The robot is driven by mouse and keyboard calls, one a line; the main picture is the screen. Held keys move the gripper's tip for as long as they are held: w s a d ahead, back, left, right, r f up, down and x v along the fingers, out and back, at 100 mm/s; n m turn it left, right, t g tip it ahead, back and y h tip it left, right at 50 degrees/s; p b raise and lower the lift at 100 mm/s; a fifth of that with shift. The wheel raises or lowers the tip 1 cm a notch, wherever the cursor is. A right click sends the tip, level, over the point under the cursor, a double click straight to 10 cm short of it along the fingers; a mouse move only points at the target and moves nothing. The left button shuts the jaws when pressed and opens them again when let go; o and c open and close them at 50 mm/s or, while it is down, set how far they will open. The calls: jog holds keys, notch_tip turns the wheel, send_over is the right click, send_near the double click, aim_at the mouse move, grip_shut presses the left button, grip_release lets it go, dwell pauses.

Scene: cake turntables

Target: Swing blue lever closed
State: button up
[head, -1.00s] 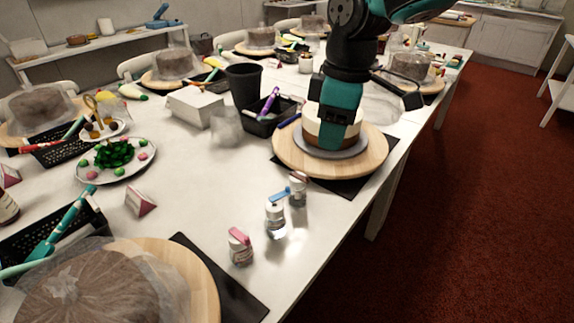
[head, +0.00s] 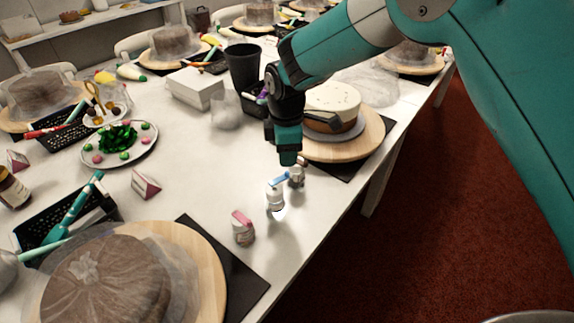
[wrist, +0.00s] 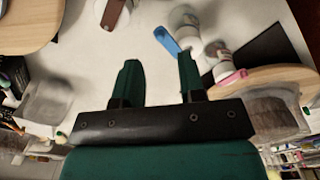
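The blue lever (head: 281,178) is on top of a small white-and-clear jar (head: 275,198) near the table's right edge. In the wrist view the blue lever (wrist: 167,41) sticks out to the left, past the side of its jar (wrist: 187,26). My gripper (head: 287,160) points down just behind and above the blue lever. In the wrist view my gripper (wrist: 158,72) is open and empty, its right finger close to the lever; I cannot tell whether they touch. The head view does not show the gap between the fingers.
A pink-levered jar (head: 243,232) stands in front, and another small jar (head: 297,176) close behind. A cake on a wooden turntable (head: 370,142) is behind right. A covered cake (head: 105,290) fills the front left. The table between the jars and sweets plate (head: 145,160) is mostly clear.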

aim_at(287, 172)
notch_tip(287, 172, down, 5)
jog(key=shift+f, duration=0.2)
grip_shut()
